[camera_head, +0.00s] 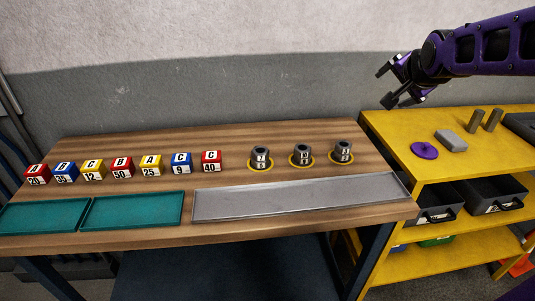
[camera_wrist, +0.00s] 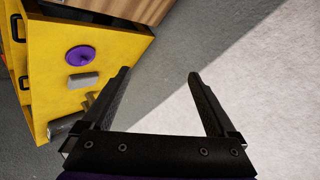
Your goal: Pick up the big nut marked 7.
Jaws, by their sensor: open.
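Three big grey metal nuts stand in a row on yellow rings at the right of the wooden table: a left nut (camera_head: 260,160), a middle nut (camera_head: 302,154) and a right nut (camera_head: 342,152). Each has small white labels on its front. The numbers are too small to read surely, so I cannot tell which is marked 7. My gripper (camera_head: 386,87) is open and empty, held in the air above and right of the nuts, near the wall. In the wrist view its two fingers (camera_wrist: 158,75) are spread with nothing between them. No nuts show there.
Coloured number blocks (camera_head: 122,168) line the table's left half, behind two green trays (camera_head: 130,211). A long grey tray (camera_head: 300,198) lies before the nuts. A yellow shelf unit (camera_head: 400,150) at right holds a purple disc (camera_head: 425,150), a grey block (camera_head: 452,141) and two cylinders (camera_head: 476,121).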

